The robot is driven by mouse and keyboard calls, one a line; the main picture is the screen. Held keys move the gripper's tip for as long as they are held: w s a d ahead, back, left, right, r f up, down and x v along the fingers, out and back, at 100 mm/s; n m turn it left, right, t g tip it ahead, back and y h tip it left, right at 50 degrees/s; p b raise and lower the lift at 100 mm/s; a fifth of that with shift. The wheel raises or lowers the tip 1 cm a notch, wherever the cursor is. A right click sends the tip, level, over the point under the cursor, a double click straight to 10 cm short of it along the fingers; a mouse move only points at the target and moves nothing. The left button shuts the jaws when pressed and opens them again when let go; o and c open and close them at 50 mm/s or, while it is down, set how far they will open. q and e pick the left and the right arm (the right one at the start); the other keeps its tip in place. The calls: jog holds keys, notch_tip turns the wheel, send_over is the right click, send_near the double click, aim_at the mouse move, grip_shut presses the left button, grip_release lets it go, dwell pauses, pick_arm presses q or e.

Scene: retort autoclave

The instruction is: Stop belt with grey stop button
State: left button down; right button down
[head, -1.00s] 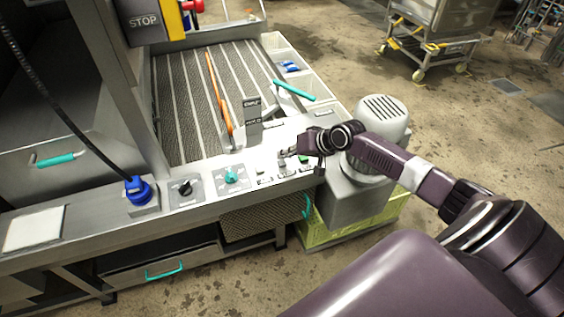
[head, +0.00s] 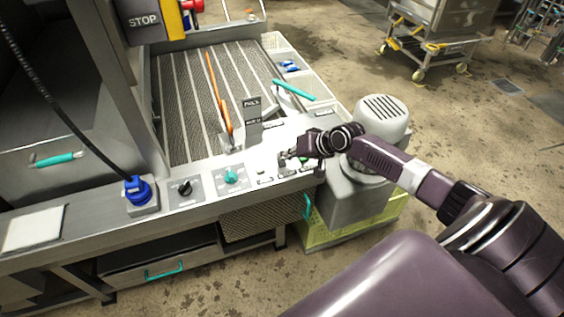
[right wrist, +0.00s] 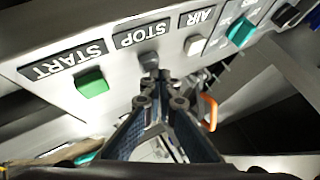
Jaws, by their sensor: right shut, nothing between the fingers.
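In the right wrist view the grey stop button (right wrist: 149,60) stands below the STOP label (right wrist: 142,36). The green start button (right wrist: 91,83) is to its left, under the START label. My right gripper (right wrist: 160,88) is shut and empty, its tips right at the grey button; I cannot tell whether they touch it. In the head view my right gripper (head: 288,158) is low over the front panel and hides part of the button row. My left gripper is not in view.
A pale button (right wrist: 194,45) under the AIR label and a teal knob (right wrist: 241,33) lie right of the stop button. The belt (head: 185,100) runs behind the panel, with an orange-handled tool (head: 218,90) on it. A grey motor housing (head: 383,120) stands right of the panel.

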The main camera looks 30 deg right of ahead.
aim_at(284, 163)
jog(key=shift+f+b, duration=0.35)
jog(key=shift+f, duration=0.25)
dwell(0.7)
jog(key=shift+r+p, duration=1)
notch_tip(284, 163, up, 5)
jog(key=p, duration=0.5)
dwell(0.5)
